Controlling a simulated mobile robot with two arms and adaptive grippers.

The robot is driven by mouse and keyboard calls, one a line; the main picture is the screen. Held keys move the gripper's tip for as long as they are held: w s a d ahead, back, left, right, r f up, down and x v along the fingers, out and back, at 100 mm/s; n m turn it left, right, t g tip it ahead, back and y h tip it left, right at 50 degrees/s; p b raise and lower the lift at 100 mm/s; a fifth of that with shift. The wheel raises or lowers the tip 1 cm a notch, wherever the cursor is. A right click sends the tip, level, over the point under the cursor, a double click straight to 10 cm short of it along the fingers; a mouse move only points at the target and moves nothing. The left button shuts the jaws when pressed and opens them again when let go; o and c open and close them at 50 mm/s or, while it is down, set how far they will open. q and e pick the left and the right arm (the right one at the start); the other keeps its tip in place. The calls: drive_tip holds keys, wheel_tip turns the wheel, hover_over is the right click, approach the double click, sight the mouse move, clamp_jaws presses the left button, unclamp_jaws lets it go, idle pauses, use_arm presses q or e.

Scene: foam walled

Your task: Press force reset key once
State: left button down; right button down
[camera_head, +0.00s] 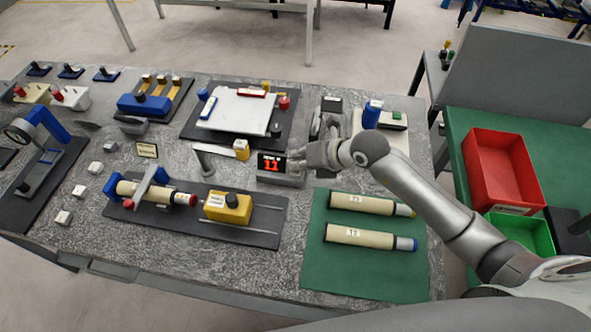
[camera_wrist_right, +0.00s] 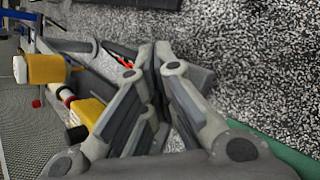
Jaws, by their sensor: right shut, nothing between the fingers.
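A small dark display box (camera_head: 280,168) stands on the speckled grey table and shows red digits that look like 11. My right gripper (camera_head: 300,160) is shut and empty, with its fingertips at the right side of this box; whether they touch it I cannot tell. In the right wrist view the shut fingers (camera_wrist_right: 152,70) cover most of the box, and only a bit of red digits (camera_wrist_right: 124,62) shows beside them. The reset key itself is hidden or too small to tell. My left gripper is not in view.
Left of the box are a yellow block (camera_head: 241,149) and a dark fixture (camera_head: 262,222) with a yellow carriage (camera_head: 228,207). A green mat (camera_head: 365,270) with two cream tubes lies in front right. A white plate (camera_head: 238,110) lies behind. A red bin (camera_head: 500,168) stands far right.

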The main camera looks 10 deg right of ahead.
drive_tip(key=shift+f, duration=0.2)
drive_tip(key=shift+r, duration=0.1)
idle(0.4)
drive_tip(key=shift+r+p, duration=0.65)
drive_tip(key=shift+r, duration=0.15)
wheel_tip(320, 180, up, 5)
drive_tip(key=p, duration=0.4)
idle(0.7)
